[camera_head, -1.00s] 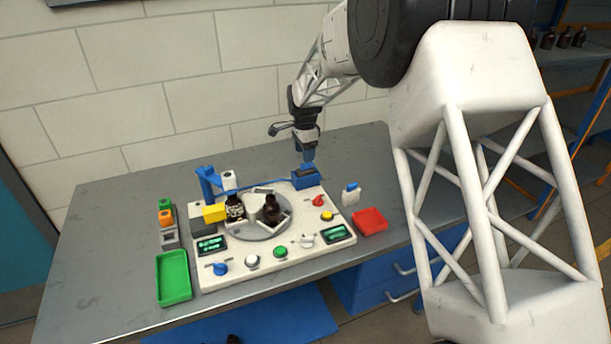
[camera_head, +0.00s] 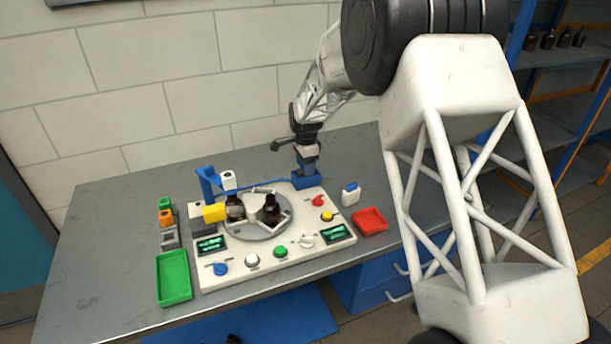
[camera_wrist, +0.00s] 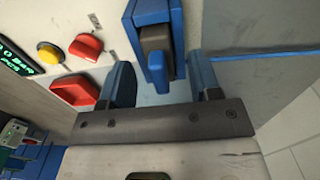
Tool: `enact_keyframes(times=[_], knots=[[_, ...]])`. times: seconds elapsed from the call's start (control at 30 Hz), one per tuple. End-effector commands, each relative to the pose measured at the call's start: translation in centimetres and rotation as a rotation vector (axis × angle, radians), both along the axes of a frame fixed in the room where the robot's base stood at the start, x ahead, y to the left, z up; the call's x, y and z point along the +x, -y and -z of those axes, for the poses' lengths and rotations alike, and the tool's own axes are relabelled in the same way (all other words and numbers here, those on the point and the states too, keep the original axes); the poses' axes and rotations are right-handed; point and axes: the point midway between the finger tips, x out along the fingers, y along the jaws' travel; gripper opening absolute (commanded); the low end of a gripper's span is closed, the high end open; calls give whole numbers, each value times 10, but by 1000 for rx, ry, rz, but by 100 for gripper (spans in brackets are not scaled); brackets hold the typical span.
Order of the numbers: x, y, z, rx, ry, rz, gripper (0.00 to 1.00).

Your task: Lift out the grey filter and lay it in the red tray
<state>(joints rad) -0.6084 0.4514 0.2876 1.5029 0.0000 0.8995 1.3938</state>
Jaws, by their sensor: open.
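The grey filter (camera_wrist: 156,42) sits in a blue holder (camera_wrist: 178,35), seen close up in the wrist view. In the head view the blue holder (camera_head: 303,182) stands at the back right of the white machine, and my gripper hides the filter. My gripper (camera_wrist: 162,70) is open, with one finger on each side of the holder's near end in the wrist view; I cannot tell whether they touch it. In the head view my gripper (camera_head: 308,172) points down just over the holder. The red tray (camera_head: 370,220) lies empty right of the machine and also shows in the wrist view (camera_wrist: 74,91).
The white machine (camera_head: 235,275) carries a turntable with brown bottles (camera_head: 272,208), knobs and buttons. A red knob (camera_wrist: 86,46) is near the holder. A white bottle with a blue cap (camera_head: 350,195) stands between holder and tray. A green tray (camera_head: 173,277) is at left.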

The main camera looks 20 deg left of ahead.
Motion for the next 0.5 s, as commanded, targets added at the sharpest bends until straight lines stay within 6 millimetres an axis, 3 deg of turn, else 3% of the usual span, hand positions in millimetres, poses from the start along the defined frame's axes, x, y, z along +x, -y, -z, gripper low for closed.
enact_keyframes(times=[0.5], knots=[[0,0,7,0,0,0,57]])
